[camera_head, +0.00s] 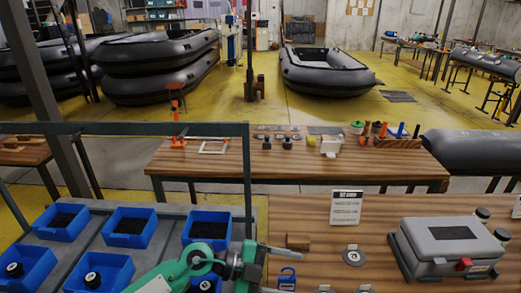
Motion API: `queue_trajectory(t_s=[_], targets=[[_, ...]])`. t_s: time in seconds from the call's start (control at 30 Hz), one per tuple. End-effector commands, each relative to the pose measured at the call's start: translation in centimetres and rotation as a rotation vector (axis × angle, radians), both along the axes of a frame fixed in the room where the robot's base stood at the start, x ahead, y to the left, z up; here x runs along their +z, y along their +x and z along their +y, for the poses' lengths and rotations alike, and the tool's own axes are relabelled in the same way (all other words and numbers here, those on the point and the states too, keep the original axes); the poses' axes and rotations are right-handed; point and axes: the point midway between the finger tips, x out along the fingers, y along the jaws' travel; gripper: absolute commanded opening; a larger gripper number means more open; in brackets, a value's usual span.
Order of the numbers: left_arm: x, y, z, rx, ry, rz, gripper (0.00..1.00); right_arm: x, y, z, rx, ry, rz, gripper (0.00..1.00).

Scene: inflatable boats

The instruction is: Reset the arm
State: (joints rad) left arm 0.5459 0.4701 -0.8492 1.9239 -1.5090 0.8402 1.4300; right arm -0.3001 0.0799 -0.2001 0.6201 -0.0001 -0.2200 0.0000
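My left arm, teal with dark joints, comes in at the bottom, left of centre. Its gripper (253,266) is at the left edge of the near wooden table (388,207), beside a small brown block (298,241). I cannot see anything held. My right arm and gripper are not in view.
A grey case (446,248), a sign card (346,207) and a blue tag (287,278) are on the near table. Black inflatable boats (326,72) lie beyond.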

Motion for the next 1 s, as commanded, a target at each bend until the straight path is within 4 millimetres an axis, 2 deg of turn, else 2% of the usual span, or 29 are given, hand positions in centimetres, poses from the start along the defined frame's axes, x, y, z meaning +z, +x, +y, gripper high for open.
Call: queue_trajectory(t_s=[0.1,0.23,0.33,0.47,0.57,0.67,0.77,0.87,1.0], targets=[[4.2,-0.2,-0.6,0.115,-0.276,0.008,0.67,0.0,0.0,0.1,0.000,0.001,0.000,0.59],[7.9,1.0,1.0,0.309,-0.528,0.025,0.67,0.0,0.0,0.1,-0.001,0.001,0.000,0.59],[9.6,2.4,3.6,0.495,-0.677,0.058,0.67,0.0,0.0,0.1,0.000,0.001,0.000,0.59],[9.7,4.4,8.0,0.771,-0.799,0.123,0.67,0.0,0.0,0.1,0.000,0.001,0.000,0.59],[8.1,5.4,11.9,0.997,-0.837,0.195,0.67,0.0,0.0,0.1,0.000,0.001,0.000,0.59],[5.4,5.7,15.8,1.222,-0.821,0.287,0.67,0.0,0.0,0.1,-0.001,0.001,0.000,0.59],[1.7,5.0,19.4,1.436,-0.751,0.395,0.67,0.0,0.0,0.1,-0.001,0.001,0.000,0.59],[-2.5,3.1,22.5,1.626,-0.630,0.522,0.67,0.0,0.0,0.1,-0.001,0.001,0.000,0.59],[-8.6,-1.5,25.7,1.825,-0.391,0.724,0.67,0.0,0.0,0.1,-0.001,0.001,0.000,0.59]])
